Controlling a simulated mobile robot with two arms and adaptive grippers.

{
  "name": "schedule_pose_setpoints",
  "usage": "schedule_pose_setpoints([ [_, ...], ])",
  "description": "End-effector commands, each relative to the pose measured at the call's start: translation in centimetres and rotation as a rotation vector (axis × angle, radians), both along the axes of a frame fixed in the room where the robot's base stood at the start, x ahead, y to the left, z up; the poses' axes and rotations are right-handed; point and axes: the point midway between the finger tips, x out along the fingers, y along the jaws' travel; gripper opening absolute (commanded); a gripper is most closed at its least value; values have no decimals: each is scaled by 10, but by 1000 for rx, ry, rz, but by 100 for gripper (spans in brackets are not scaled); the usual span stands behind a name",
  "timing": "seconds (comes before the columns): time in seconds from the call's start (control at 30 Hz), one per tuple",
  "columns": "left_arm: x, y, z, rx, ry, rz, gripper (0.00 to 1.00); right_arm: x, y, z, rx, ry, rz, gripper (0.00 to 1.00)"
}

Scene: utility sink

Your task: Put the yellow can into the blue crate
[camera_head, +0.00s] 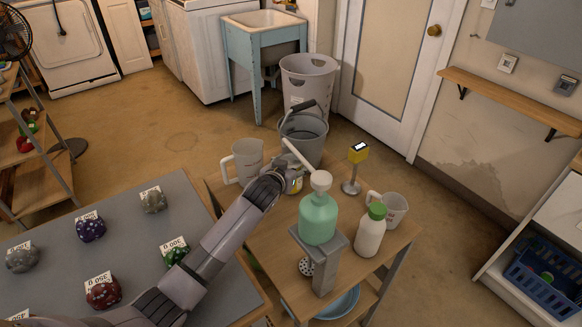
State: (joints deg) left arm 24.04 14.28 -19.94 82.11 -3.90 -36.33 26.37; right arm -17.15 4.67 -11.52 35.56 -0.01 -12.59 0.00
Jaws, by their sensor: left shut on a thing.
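My left arm reaches in from the lower left over the small wooden table. Its gripper (291,180) is shut on a small white-and-yellow can (297,186), which I take to be the yellow can. The gripper and the green pump bottle hide much of it, and I cannot tell whether it touches the tabletop. The blue crate (542,291) is at the far lower right, on a low white shelf unit, with a green thing inside. My right gripper is not in view.
A white bottle (369,235) and another jug (393,209) are further right. Open floor (455,235) separates table and crate.

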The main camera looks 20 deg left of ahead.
Motion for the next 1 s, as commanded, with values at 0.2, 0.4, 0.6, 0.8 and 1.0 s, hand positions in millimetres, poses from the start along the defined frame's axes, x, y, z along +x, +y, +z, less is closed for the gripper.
schedule_pose_setpoints([
  [0.2,0,0,-3,0,-1,-1,27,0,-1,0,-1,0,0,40],
  [0.4,0,-1,-7,-1,-1,-1,27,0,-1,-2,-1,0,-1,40],
  [0.6,0,0,-6,0,0,-1,66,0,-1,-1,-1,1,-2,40],
  [0.8,0,0,-6,0,0,-1,74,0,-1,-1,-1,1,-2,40],
  [1.0,0,0,-6,0,-1,0,74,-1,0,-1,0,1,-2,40],
])
